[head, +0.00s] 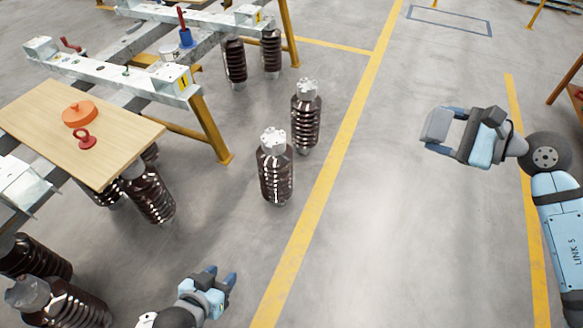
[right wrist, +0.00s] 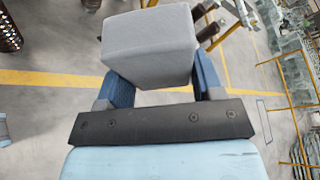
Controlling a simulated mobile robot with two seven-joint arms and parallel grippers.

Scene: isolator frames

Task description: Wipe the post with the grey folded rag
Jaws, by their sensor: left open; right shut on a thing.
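The grey folded rag (head: 437,124) is a thick grey block at the upper right of the head view, and it fills the top middle of the right wrist view (right wrist: 150,45). My right gripper (head: 440,132) is shut on it and holds it in the air. Several dark brown ribbed posts are in view, and I cannot tell which one the task means. Two stand upright on the floor, a nearer post (head: 274,172) and a farther post (head: 306,118), both with pale metal caps and well left of the rag. My left gripper (head: 220,277) is open and empty at the bottom, below the nearer post.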

